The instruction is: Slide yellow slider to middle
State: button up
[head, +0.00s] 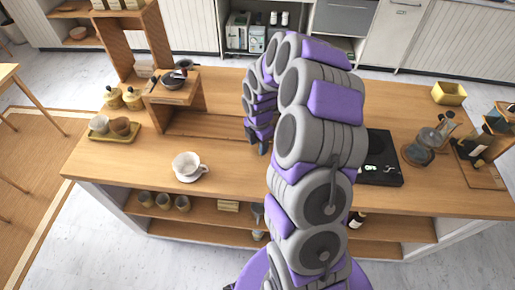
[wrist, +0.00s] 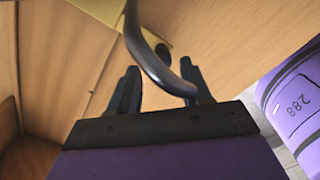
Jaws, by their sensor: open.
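A yellow piece (wrist: 106,10) shows at the top edge of the wrist view, lying on or in the wooden surface, and is only partly in view. I cannot tell for sure that it is the slider. No slider can be made out in the head view, where my arm covers the middle of the counter. My gripper (wrist: 162,92) is open, its two dark fingers apart with wood between and beyond them. In the head view my gripper (head: 257,145) is low over the counter, right of the wooden stand.
A wooden wall (wrist: 60,60) rises close on the left in the wrist view. The counter's front is mostly clear.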

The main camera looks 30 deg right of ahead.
jog(key=d+f, duration=0.2)
jog(key=shift+s+d+f, duration=0.1)
jog(key=shift+d+f, duration=0.1)
jog(key=shift+d, duration=0.1)
jog(key=shift+a+r, duration=0.1)
jog(key=shift+a, duration=0.65)
jog(key=shift+a+r, duration=0.1)
jog(key=shift+a, duration=0.45)
jog(key=shift+c, duration=1.2)
jog(key=shift+d, duration=0.1)
jog(key=shift+c, duration=0.9)
jog(key=shift+d, duration=0.8)
jog(key=c, duration=0.4)
jog(key=shift+a, duration=0.1)
grip_shut()
jog(key=shift+a, duration=0.15)
